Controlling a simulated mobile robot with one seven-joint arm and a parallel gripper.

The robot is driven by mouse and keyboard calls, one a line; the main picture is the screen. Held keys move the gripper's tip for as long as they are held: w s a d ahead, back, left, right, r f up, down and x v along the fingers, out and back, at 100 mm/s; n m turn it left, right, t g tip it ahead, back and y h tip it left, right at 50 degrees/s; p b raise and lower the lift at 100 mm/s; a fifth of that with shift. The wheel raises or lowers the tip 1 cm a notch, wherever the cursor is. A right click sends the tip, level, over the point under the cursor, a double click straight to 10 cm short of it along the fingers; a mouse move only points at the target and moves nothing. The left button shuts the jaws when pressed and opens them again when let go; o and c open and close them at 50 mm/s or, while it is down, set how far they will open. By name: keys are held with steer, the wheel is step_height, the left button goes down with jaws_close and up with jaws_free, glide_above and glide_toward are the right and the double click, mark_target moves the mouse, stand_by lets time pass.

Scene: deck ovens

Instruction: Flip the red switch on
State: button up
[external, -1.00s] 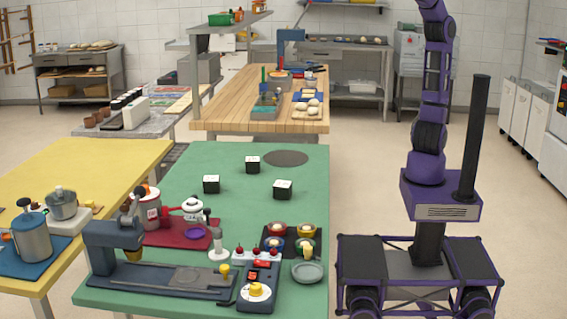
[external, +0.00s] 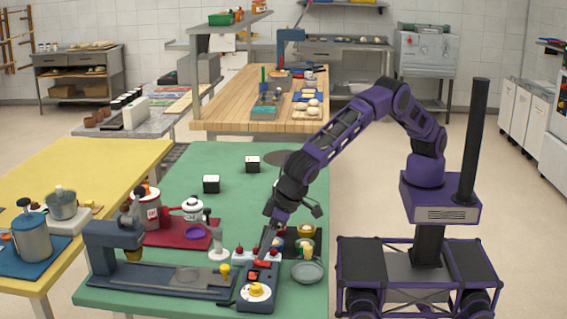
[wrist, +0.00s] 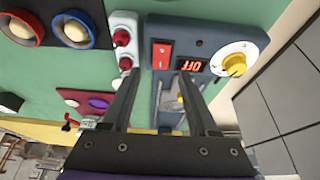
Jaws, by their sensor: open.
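The red switch (wrist: 162,56) is a rocker on a dark blue control box (external: 270,297), next to a small display reading OFF (wrist: 191,66). In the external view the switch (external: 262,264) is a small red patch near the box's far end. My gripper (external: 266,248) points down just above that end of the box. In the wrist view the two fingers of my gripper (wrist: 159,77) are apart with nothing between them, and the switch lies just beyond and between their tips. I cannot tell whether a finger touches the box.
A white dial with a yellow knob (wrist: 234,62) sits on the same box. Red-topped pieces (wrist: 122,38) on a white strip stand close beside the switch. A grey plate (external: 307,272) and small bowls (external: 306,231) are to the right.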

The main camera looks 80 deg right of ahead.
mark_target(257, 261)
steer(key=shift+x, duration=1.7)
steer(key=shift+r, duration=0.1)
jaws_close()
